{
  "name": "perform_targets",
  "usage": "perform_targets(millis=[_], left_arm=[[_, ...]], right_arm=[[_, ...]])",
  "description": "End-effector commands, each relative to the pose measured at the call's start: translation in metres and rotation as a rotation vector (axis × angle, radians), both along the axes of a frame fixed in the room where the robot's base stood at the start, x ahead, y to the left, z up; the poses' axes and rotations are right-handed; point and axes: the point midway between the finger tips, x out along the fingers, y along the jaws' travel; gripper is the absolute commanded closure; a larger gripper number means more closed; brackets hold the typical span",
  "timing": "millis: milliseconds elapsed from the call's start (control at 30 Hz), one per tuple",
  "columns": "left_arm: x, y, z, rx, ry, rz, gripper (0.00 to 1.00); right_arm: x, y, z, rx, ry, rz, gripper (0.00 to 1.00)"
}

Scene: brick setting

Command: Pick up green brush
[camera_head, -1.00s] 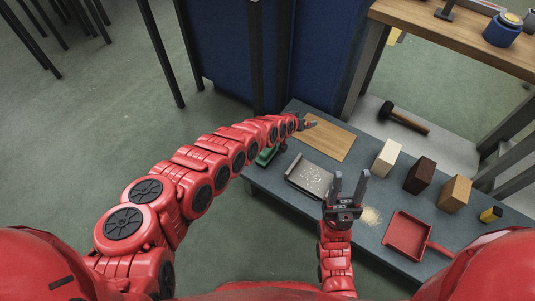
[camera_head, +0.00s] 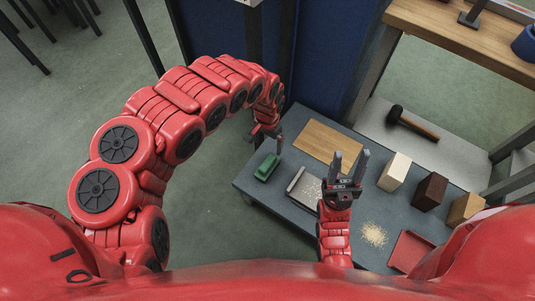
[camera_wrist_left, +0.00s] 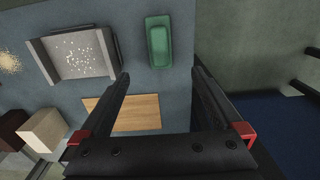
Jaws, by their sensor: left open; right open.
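The green brush (camera_head: 267,168) lies at the left end of the grey-blue table (camera_head: 262,195). In the left wrist view the brush (camera_wrist_left: 158,42) lies ahead of the fingertips, in line with the gap between them. My left gripper (camera_head: 268,142) is open and empty, above the table edge just behind the brush in the head view; its fingers (camera_wrist_left: 158,75) are spread wide in the wrist view. My right gripper (camera_head: 349,157) is open and empty, pointing up over the middle of the table.
A grey dustpan with crumbs (camera_head: 303,188) lies right of the brush. A wooden board (camera_head: 330,142) lies behind it. A blue panel (camera_head: 335,60) stands behind.

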Motion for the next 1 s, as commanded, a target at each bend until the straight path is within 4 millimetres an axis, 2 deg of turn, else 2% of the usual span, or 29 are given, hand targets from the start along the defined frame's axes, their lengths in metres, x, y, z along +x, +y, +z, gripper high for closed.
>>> perform_targets(millis=[133,400,500,833,1000], left_arm=[[-0.002,0.000,-0.024,0.001,0.005,0.000,0.00],[-0.002,-0.001,-0.090,-0.001,0.004,0.001,0.00],[-0.003,-0.001,-0.108,-0.001,0.003,0.001,0.00],[-0.003,0.001,-0.131,0.002,0.003,0.000,0.00],[-0.005,0.000,-0.158,0.001,0.002,0.001,0.00]], right_arm=[[0.000,0.000,-0.013,0.000,0.001,0.000,0.50],[0.000,0.000,-0.038,0.000,0.001,0.000,0.50],[0.000,0.000,-0.044,0.000,0.000,0.000,0.50],[0.000,0.000,-0.052,0.000,0.001,0.000,0.50],[0.000,0.000,-0.067,0.000,0.000,0.000,0.50]])
